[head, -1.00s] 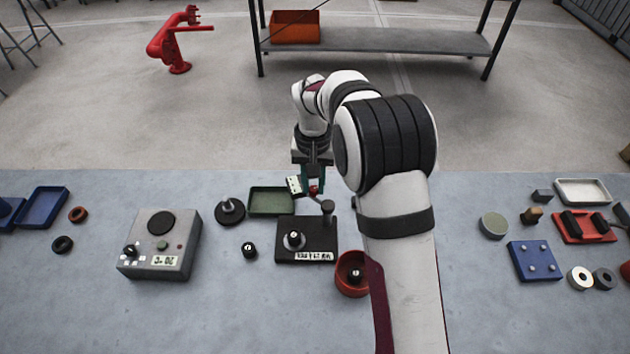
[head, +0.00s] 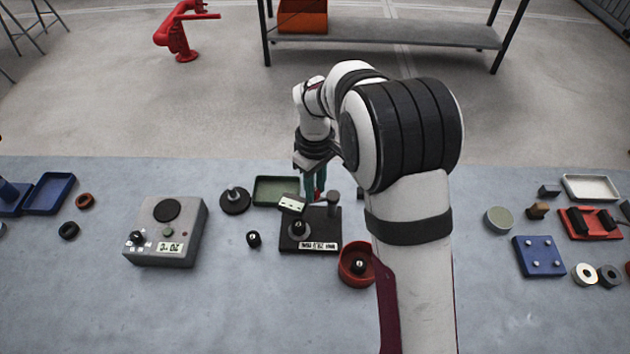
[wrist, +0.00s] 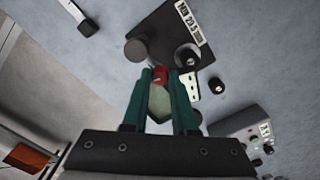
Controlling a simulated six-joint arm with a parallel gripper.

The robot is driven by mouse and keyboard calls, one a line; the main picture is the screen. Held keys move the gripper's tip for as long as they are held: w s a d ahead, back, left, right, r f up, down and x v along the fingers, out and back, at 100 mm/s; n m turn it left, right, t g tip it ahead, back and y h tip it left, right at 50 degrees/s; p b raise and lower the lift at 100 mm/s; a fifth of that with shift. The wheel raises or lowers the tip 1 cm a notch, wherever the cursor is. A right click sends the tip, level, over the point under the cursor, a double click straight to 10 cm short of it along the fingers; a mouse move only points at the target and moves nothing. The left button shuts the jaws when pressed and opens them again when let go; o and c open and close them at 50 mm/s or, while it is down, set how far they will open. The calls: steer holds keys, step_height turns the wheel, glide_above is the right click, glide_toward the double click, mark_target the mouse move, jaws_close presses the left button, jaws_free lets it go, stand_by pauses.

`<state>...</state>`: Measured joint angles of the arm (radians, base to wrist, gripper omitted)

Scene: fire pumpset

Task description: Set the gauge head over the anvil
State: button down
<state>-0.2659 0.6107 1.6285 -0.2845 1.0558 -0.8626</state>
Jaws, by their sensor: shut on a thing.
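The gauge head, a small dark block with a pale marked face (head: 292,204), hangs just behind and above the anvil in the head view. My gripper (head: 316,195) is shut on its red part, which shows between the green fingers in the wrist view (wrist: 160,74). The anvil (head: 298,228), a round metal seat with a black piece on it, stands on a black labelled base (head: 326,234). A grey-topped post (head: 333,197) rises at the base's back right, close to my gripper. I cannot tell the exact gap between head and anvil.
A green tray (head: 263,190) lies behind the base. A black disc with a stem (head: 235,200), a small black knob (head: 253,239) and a grey control box (head: 185,250) are to the left. A red bowl (head: 346,274) with a black knob stands to the right front.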

steer(key=shift+s+d+n, duration=0.15)
steer(key=shift+s+n, duration=0.15)
steer(key=shift+n, duration=0.7)
steer(key=shift+s+d+n, duration=0.1)
steer(key=shift+s+n, duration=0.2)
steer(key=shift+n, duration=0.7)
steer(key=c, duration=0.7)
jaws_free()
step_height(320, 180, up, 16)
steer(key=s+d+f+m, duration=0.1)
steer(key=s+d+m, duration=0.1)
steer(key=s+m, duration=0.4)
steer(key=s+d+f+m+y, duration=0.1)
steer(key=s+m, duration=0.5)
steer(key=s, duration=0.6)
steer(key=s+d+f+m, duration=0.3)
steer(key=s+m, duration=0.4)
steer(key=s, duration=0.3)
steer(key=shift+d+f+y, duration=0.25)
steer(key=shift+d+y, duration=0.15)
steer(key=shift+d, duration=0.35)
